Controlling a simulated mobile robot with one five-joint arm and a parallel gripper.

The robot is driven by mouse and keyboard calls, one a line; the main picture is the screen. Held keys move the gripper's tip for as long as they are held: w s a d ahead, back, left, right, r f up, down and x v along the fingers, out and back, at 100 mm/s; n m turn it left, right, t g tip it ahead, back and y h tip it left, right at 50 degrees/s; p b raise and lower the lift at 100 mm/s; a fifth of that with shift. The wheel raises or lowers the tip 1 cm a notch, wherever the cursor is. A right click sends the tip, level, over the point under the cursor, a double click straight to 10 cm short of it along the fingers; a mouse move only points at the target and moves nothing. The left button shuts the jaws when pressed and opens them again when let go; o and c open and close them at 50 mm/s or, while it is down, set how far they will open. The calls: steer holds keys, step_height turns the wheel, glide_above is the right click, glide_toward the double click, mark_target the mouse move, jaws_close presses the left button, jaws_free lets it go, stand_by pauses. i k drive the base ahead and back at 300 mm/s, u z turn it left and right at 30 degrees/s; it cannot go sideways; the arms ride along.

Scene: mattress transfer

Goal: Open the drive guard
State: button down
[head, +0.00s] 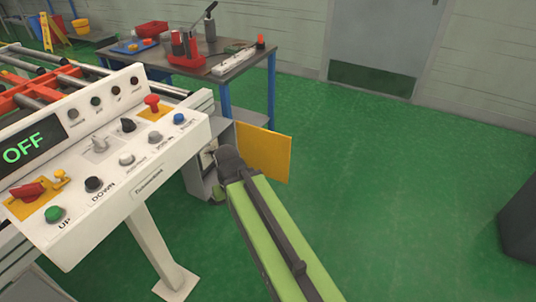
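A yellow panel (270,152), which looks like the drive guard, stands upright at the right side of a grey housing (198,178) under the conveyor's end. It sticks out to the right like a door swung open. Some small inner parts of the housing show to the left of it, partly covered by my arm. My gripper (228,158) is at the dark far end of my green arm, in front of the housing and the panel's left edge. Its fingers cannot be made out, nor whether it touches the panel.
A workbench (245,65) with tools stands behind the housing. A dark box (520,225) is at the right edge. Green floor (400,170) is clear at the right.

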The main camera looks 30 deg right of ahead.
mark_target(268, 151)
steer(key=z, duration=0.15)
steer(key=k, duration=0.55)
steer(key=u, duration=2.25)
steer(key=k, duration=0.1)
steer(key=u, duration=1.45)
steer(key=k, duration=1.5)
steer(key=z, duration=1.25)
steer(key=i, duration=1.05)
steer(key=u, duration=0.2)
